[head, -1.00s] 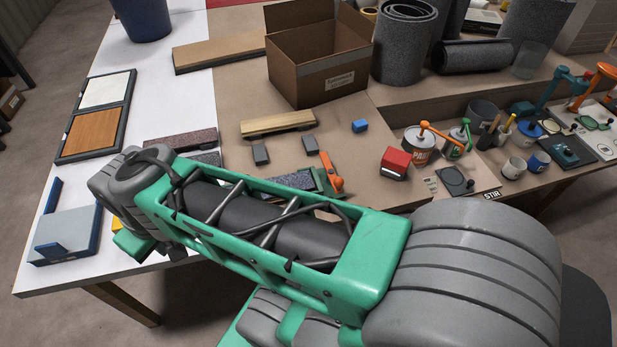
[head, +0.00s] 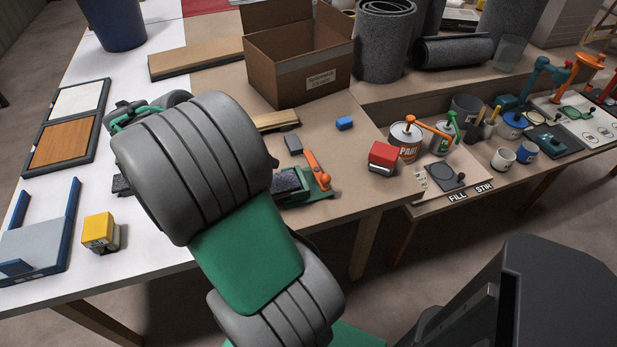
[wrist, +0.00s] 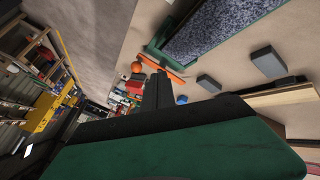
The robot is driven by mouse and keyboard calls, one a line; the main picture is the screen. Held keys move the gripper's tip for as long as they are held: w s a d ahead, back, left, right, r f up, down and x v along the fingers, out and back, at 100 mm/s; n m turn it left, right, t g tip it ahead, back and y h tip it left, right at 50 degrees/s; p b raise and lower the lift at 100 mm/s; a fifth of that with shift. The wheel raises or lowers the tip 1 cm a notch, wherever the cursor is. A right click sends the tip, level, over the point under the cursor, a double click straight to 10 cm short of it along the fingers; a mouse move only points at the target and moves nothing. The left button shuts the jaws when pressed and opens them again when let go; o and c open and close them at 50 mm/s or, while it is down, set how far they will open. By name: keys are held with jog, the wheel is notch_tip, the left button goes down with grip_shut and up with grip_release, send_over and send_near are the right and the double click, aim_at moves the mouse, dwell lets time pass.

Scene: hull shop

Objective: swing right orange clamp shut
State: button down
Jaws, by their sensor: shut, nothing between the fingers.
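The right orange clamp (head: 318,170) is a lever at the right end of a green-framed fixture (head: 328,192) with a dark speckled panel (head: 287,181). My arm hides the fixture's left part in the head view. In the wrist view the clamp shows as a long orange bar (wrist: 162,67) with an orange knob (wrist: 136,67) beside the green frame (wrist: 158,42) and speckled panel (wrist: 215,30). My gripper (wrist: 158,76) is shut and empty; its fingertips appear close to the orange bar in that picture. Whether they touch it I cannot tell. In the head view my arm hides the fingers.
Grey blocks (head: 293,145), a wooden board (head: 276,121) and a blue block (head: 344,123) lie behind the fixture. A red box (head: 384,156) stands right of it. A cardboard box (head: 300,65) is farther back. A yellow block (head: 99,232) is at left.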

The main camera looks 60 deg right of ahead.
jog(key=b+x, duration=0.1)
jog(key=x, duration=0.9)
jog(key=shift+a+f+b, duration=0.1)
jog(key=shift+b, duration=0.25)
jog(key=shift+s+d+r, duration=0.15)
jog(key=shift+s, duration=0.45)
jog(key=shift+s+d+r, duration=0.15)
jog(key=shift+s, duration=0.5)
jog(key=shift+s+d+r, duration=0.1)
jog(key=shift+s+r, duration=0.05)
jog(key=shift+s, duration=0.45)
jog(key=shift+n, duration=0.3)
